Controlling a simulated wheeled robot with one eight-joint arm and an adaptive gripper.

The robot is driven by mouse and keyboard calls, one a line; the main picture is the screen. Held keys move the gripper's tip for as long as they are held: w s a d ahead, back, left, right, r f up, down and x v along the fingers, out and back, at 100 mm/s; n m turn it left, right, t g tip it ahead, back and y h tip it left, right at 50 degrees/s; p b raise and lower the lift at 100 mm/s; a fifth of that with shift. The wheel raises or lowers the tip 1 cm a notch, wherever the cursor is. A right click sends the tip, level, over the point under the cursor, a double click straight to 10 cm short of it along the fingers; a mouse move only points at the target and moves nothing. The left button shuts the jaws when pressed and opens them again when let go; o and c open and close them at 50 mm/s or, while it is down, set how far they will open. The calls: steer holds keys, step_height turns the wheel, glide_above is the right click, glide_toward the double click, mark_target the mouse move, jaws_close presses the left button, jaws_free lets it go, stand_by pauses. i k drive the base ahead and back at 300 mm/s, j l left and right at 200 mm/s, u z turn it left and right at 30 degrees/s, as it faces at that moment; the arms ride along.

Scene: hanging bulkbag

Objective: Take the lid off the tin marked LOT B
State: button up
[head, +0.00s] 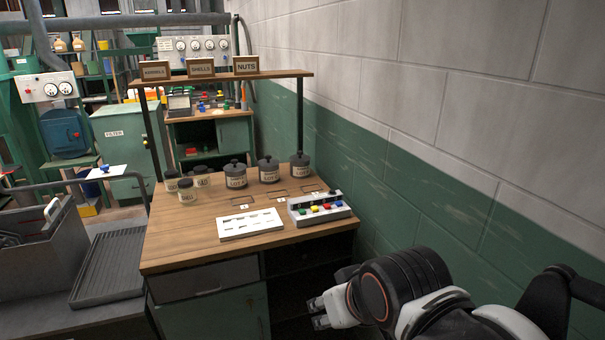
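Three dark tins with knobbed lids stand in a row toward the back of the wooden bench: a left tin (235,176), a middle tin (268,171) and a right tin (300,166). Each has a pale label, too small to read surely, so I cannot tell which is LOT B. All three lids appear to be on. My gripper (318,312) is low at the front, beyond the bench's front right corner and well away from the tins. Its two fingers look apart, with nothing between them.
Glass jars (187,191) stand left of the tins. A white slotted plate (250,224) and a box with coloured buttons (320,207) lie nearer the front. A shelf (220,76) with signs spans above the bench. A wall (400,190) runs along the right.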

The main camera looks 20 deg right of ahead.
mark_target(300, 158)
steer(key=i+j+z, duration=0.1)
steer(key=i, duration=0.45)
steer(key=i+j+z, duration=0.15)
steer(key=i, duration=0.4)
